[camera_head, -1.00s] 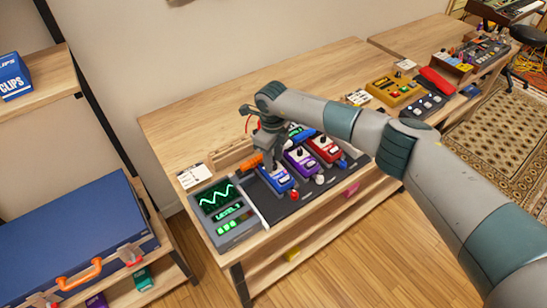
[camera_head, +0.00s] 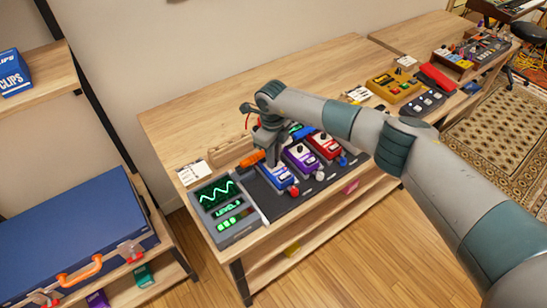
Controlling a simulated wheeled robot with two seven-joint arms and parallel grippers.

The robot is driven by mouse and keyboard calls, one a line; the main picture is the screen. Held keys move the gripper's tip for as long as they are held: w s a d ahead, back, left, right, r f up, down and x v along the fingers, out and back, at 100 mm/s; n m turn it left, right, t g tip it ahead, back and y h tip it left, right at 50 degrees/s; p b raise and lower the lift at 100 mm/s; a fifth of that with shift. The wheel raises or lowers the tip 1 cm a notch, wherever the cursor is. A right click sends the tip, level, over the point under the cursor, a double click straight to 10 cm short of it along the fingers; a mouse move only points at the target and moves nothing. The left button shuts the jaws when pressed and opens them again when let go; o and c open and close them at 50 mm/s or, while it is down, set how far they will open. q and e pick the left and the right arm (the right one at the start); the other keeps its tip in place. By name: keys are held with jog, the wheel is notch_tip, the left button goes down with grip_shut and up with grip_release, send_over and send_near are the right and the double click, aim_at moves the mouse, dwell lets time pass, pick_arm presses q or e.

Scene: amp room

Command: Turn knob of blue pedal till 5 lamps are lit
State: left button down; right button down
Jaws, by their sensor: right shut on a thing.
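The blue pedal (camera_head: 278,178) stands at the left end of the dark pedal board on the table. My right gripper (camera_head: 270,157) reaches down onto its top from above and is shut on the pedal's knob, which the gripper hides. The display panel (camera_head: 222,208) left of the pedal shows a green wave, a blurred level text and a row of green lit lamps below; I cannot count them surely. My left gripper is not in view.
A purple pedal (camera_head: 301,157) and a red pedal (camera_head: 325,146) stand close on the right. An orange plug (camera_head: 252,159) lies close behind the blue pedal. A yellow device (camera_head: 393,85) stands farther right. The table's back left is clear.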

jog(key=m+b, duration=0.4)
jog(key=shift+w+f, duration=0.1)
jog(key=shift+f, duration=0.1)
jog(key=m+b, duration=0.4)
jog(key=m, duration=0.2)
jog(key=shift+r, duration=0.1)
jog(key=shift+r+m, duration=0.1)
jog(key=shift+m, duration=0.5)
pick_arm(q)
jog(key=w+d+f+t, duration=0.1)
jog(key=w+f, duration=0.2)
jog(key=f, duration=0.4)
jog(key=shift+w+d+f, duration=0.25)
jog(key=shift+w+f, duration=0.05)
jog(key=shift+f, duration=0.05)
pick_arm(e)
jog(key=c, duration=1.7)
grip_release()
jog(key=shift+d, duration=0.1)
jog(key=shift+o, duration=0.2)
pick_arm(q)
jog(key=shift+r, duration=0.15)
